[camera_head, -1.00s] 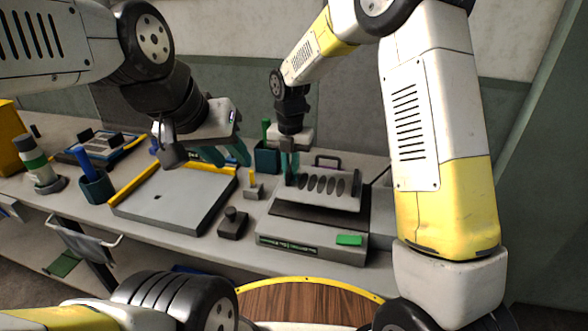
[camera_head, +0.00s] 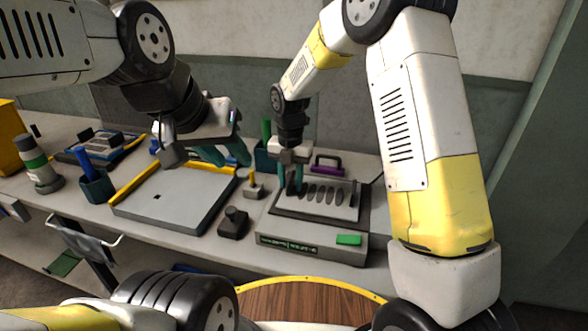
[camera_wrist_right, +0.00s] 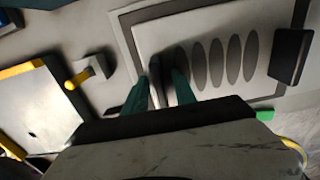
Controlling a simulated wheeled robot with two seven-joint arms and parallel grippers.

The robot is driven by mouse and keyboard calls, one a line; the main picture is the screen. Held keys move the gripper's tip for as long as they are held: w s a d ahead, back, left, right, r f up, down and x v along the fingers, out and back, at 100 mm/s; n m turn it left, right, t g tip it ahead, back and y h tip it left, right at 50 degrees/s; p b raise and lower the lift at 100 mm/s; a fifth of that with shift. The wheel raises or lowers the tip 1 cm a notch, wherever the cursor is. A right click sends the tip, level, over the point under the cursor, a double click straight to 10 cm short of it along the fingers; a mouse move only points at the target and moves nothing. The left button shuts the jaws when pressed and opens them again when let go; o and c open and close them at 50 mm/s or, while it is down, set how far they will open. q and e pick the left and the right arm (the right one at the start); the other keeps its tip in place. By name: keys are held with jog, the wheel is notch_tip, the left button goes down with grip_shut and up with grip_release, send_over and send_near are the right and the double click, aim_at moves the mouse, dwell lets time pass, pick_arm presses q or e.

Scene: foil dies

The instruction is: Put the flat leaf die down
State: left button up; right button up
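My right gripper (camera_head: 291,192) points down over the left part of the pale plate (camera_wrist_right: 270,20) on the grey press-like machine (camera_head: 310,246). In the wrist view its two teal fingers (camera_wrist_right: 160,80) stand apart, reaching down to the plate. Several dark leaf-shaped ovals (camera_wrist_right: 216,62) lie in a row on the plate, to the right of the fingers. Dark shapes at and between the fingertips are hard to separate, so I cannot make out the flat leaf die for certain. My left gripper (camera_head: 224,158) is open, in the air above the grey tray's far edge.
The grey tray (camera_head: 172,200) with yellow edging lies left of the machine. Between them stand a small block with a yellow peg (camera_head: 253,188) and a dark knobbed block (camera_head: 233,222). Blue-green cups (camera_head: 97,188) hold tools.

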notch_tip(320, 180, up, 12)
jog(key=s+d+r+m+t+y, duration=0.1)
jog(key=s+d+r+m+t, duration=0.1)
jog(key=s+d+r+m, duration=0.45)
jog(key=s+d+r+m+t, duration=0.1)
jog(key=s+d+m, duration=0.5)
jog(key=m, duration=0.7)
jog(key=s+d+r+m+t+y, duration=0.1)
jog(key=s+d+r+m+t, duration=0.1)
jog(key=s+d+m, duration=0.5)
jog(key=s+m+t, duration=0.1)
jog(key=s+m, duration=0.1)
jog(key=m, duration=0.4)
jog(key=shift+s+r+m, duration=0.15)
jog(key=shift+s+m, duration=0.2)
jog(key=shift+d, duration=0.1)
